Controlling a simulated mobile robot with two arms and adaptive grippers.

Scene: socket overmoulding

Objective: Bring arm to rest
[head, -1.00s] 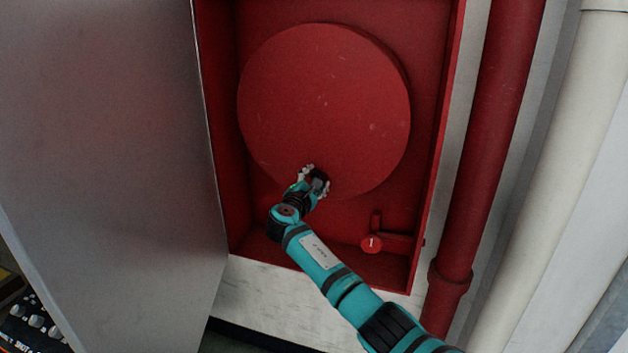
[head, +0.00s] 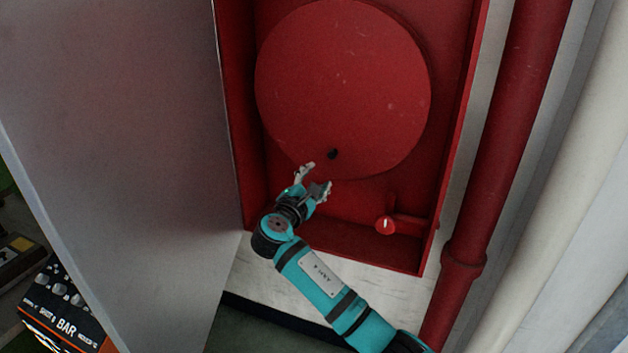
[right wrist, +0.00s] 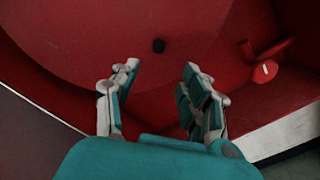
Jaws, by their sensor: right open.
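My right gripper (head: 317,178) is open and empty in front of the lower part of a red round disc (head: 340,85). The disc sits inside an open red cabinet (head: 355,232). A small black knob (head: 332,154) on the disc lies just beyond the fingertips, apart from them. In the right wrist view the open fingers (right wrist: 160,75) stand either side of empty space, with the black knob (right wrist: 158,46) ahead. My left gripper is not in view.
The cabinet's grey door (head: 110,150) stands open on the left. A red valve handle (head: 386,225) is at the cabinet's lower right. A red pipe (head: 505,140) and a white pipe (head: 560,190) run down the right. A black and orange box (head: 62,305) is at lower left.

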